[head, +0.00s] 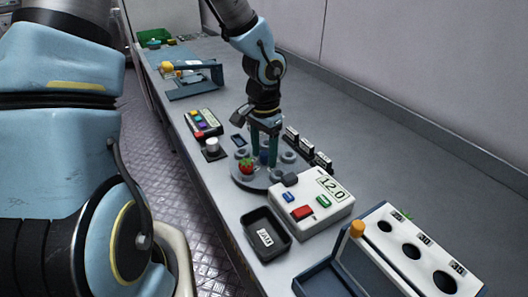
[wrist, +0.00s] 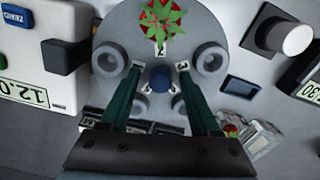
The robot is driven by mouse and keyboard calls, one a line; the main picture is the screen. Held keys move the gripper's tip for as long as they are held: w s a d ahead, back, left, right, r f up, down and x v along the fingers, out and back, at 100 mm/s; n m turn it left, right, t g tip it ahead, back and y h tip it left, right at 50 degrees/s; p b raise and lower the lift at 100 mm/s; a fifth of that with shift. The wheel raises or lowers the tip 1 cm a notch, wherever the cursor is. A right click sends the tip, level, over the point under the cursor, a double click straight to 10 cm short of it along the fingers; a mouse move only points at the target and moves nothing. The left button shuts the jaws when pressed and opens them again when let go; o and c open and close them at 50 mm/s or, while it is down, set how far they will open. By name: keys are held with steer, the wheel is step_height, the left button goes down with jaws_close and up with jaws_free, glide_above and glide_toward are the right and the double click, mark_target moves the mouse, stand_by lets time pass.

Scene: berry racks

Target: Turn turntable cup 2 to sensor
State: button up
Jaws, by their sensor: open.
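The grey turntable (head: 243,182) lies flat on the bench and also fills the upper middle of the wrist view (wrist: 122,35). It has several cups and small number labels. A strawberry (head: 246,166) sits at the top of the wrist view (wrist: 160,18), beside a label (wrist: 160,48) that I cannot read surely. The side cups in the wrist view look empty. A blue centre knob (wrist: 159,78) stands between the fingers of my gripper (head: 264,160), which is open and points down over the turntable. The white meter box (head: 311,196) reads 12.0; its dark sensor block (head: 290,180) is beside the turntable.
A black tray (head: 264,235) stands in front of the meter box. A white knob (head: 212,145) and a button panel (head: 203,123) are to the left of the turntable. Small black labelled blocks (head: 308,150) stand behind. A white rack with holes (head: 412,250) is at front right.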

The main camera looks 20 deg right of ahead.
steer(key=shift+c, duration=0.3)
jaws_close()
stand_by(1.1)
